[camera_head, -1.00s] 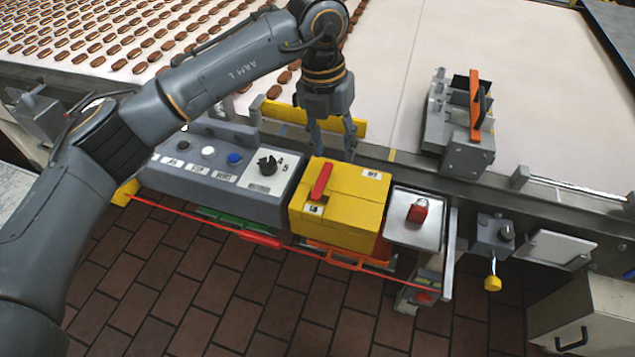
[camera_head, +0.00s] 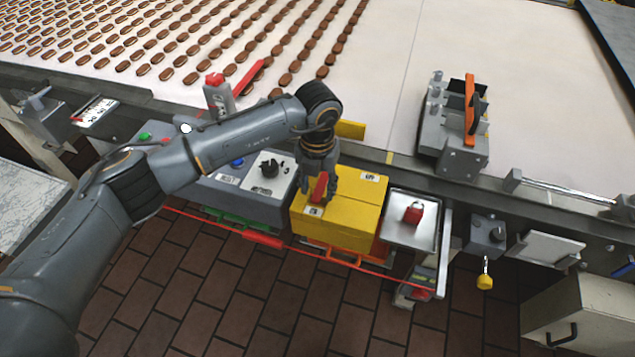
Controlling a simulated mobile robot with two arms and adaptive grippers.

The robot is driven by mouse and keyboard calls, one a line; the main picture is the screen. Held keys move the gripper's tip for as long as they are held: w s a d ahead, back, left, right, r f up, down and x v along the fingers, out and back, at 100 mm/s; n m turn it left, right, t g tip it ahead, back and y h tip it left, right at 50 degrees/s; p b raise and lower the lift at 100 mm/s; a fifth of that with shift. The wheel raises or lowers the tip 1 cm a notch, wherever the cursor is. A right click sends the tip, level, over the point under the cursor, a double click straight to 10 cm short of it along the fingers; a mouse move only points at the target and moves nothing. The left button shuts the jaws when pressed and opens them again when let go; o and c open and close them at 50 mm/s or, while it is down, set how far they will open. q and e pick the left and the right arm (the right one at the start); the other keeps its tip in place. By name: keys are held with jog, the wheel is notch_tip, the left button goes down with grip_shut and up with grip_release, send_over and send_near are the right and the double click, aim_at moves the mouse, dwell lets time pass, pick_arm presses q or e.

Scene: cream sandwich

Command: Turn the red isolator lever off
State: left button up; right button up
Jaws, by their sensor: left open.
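The red isolator lever (camera_head: 319,188) is on top of the yellow isolator box (camera_head: 345,218), near its left side. Small white labels sit on the box near the lever and at its far right corner. My left gripper (camera_head: 318,196) points down over the lever, with its open fingers around or just beside it. I cannot tell whether the fingers touch the lever. The wrist and fingers hide the lever's far end. My right gripper is not in view.
A grey control panel (camera_head: 250,208) with a black rotary knob (camera_head: 269,168) adjoins the box on the left. A tray (camera_head: 428,232) with a red padlock (camera_head: 413,212) is on the right. A red cord (camera_head: 345,261) runs in front. The conveyor (camera_head: 400,60) lies behind.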

pick_arm(q)
jog(key=shift+f, duration=0.25)
grip_shut()
